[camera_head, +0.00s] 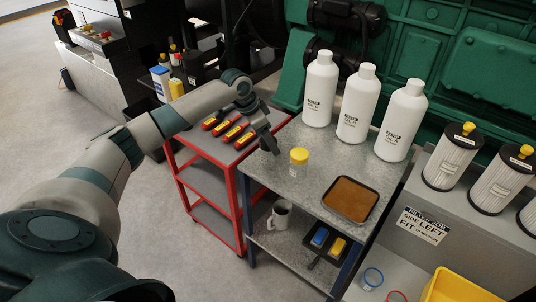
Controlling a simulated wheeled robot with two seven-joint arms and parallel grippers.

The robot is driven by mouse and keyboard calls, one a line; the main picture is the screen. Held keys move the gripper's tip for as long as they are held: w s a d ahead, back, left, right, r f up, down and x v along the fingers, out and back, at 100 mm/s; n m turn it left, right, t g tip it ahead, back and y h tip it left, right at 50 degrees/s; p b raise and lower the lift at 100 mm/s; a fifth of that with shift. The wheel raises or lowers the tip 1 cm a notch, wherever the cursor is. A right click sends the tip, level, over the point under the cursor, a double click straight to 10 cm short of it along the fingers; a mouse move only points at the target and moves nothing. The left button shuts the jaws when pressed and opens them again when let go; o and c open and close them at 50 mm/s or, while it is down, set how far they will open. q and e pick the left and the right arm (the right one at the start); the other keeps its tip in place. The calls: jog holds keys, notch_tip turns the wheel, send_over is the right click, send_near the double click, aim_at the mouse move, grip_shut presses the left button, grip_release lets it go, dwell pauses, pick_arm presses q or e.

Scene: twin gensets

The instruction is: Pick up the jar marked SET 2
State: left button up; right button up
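A small jar with a yellow lid (299,160) and a pale body stands upright on the grey top of the blue-legged cart. The marking on its label is too small to read, so I cannot tell whether it says SET 2. My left gripper (270,148) hangs fingers-down over the cart's left edge, a little to the left of the jar and apart from it. Nothing shows in its fingers, and their opening is too small to make out. My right gripper is not in view.
Three white bottles (353,104) stand behind the jar. A brown-filled tray (351,199) lies to its right. A red cart (212,148) with red-yellow tools adjoins at left. Filters (451,157) stand at right. A mug (280,214) is on the lower shelf.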

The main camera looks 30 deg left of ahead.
pick_arm(q)
jog(key=p+x, duration=0.1)
jog(key=x, duration=0.2)
jog(key=shift+w+d+f+p, duration=0.1)
jog(key=shift+d+f+p, duration=0.1)
jog(key=shift+f+p, duration=0.2)
jog(key=shift+w+d+f, duration=0.1)
jog(key=shift+w+f, duration=0.1)
jog(key=shift+f, duration=0.35)
jog(key=c, duration=1.1)
